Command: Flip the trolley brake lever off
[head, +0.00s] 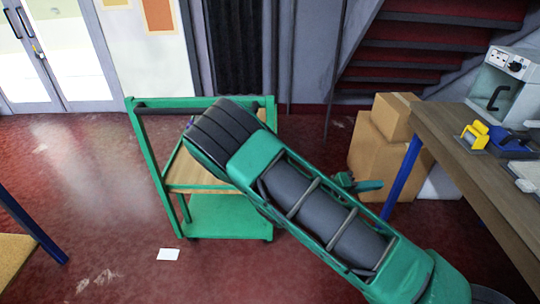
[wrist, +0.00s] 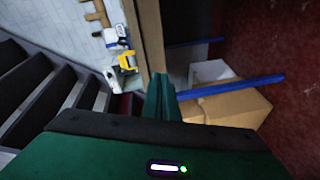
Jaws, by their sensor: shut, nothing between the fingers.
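The green trolley (head: 230,217) stands on the red floor left of centre in the head view, with a dark handle bar and a wooden shelf. My arm covers much of its right side. I cannot make out the brake lever; it may be hidden behind my arm or too small to tell. My gripper (head: 372,186) pokes out past my arm's right side, apart from the trolley. In the wrist view my gripper (wrist: 161,90) has its green fingers together and empty, facing the workbench and boxes. The trolley does not show in the wrist view.
Cardboard boxes (head: 376,150) stand behind my gripper, beside a wooden workbench (head: 452,135) with blue legs. A yellow tool (head: 474,135) and a machine (head: 503,85) are on the bench. A paper (head: 168,254) lies on the floor. Floor left of the trolley is mostly clear.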

